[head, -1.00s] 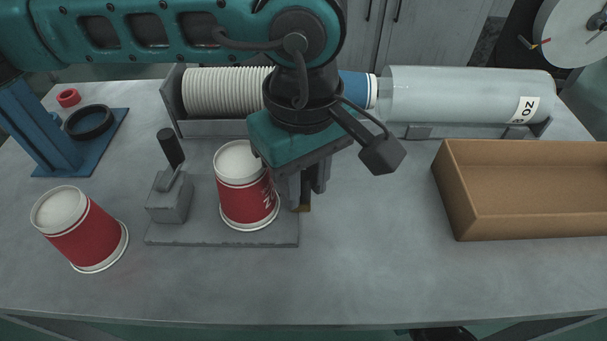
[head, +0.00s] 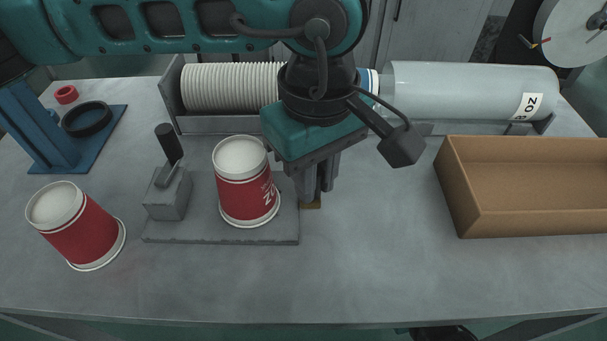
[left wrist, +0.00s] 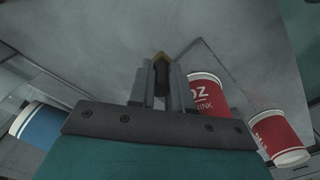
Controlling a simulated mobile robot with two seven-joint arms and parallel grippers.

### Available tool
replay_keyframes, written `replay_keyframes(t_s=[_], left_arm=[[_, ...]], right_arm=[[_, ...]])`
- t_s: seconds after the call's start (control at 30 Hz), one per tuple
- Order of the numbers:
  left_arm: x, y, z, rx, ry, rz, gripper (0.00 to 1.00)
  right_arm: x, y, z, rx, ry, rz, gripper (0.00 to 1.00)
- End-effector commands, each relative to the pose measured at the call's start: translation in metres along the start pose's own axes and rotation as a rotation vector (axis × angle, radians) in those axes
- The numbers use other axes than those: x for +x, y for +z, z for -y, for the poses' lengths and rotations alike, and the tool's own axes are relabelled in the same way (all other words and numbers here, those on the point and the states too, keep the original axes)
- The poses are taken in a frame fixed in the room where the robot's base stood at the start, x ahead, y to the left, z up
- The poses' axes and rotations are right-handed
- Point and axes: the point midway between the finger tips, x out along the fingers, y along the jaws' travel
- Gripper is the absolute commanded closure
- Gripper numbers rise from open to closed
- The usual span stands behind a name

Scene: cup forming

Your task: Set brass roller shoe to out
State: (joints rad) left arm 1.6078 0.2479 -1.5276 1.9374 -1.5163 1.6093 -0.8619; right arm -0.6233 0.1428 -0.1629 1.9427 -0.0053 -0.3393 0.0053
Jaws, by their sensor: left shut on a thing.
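My right gripper is not in view.
A grey block with a black lever (head: 169,145) stands on the plate's left. Another red cup (head: 76,228) stands at far left. A cardboard tray (head: 448,190) is at right. A cup tube (head: 470,92) lies behind my arm. The front table is clear.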

Motion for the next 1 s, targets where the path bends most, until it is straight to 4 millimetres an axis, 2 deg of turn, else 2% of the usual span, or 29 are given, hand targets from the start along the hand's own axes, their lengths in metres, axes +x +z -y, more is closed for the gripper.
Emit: replay_keyframes(t_s=[0.03, 0.13, 0.43, 0.47, 0.57, 1.0], left_arm=[[0.0030, 0.0038, -0.0066, 0.002, 0.006, -0.002, 1.00], [0.0011, 0.0082, -0.0130, 0.001, 0.007, -0.001, 1.00], [-0.0014, 0.0096, -0.0150, 0.000, 0.010, 0.002, 1.00], [-0.0015, 0.0097, -0.0151, 0.000, 0.010, 0.003, 0.80], [-0.0013, 0.0096, -0.0149, 0.000, 0.009, 0.002, 0.71], [-0.0049, 0.0090, -0.0139, -0.001, 0.005, 0.001, 0.71]], right_arm=[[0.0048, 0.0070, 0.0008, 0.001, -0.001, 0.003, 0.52], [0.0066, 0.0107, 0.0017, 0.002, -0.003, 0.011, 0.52], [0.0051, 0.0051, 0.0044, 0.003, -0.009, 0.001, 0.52], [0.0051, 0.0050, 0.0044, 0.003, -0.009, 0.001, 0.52], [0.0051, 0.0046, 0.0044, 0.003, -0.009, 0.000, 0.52], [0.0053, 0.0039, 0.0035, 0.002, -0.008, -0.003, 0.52]])
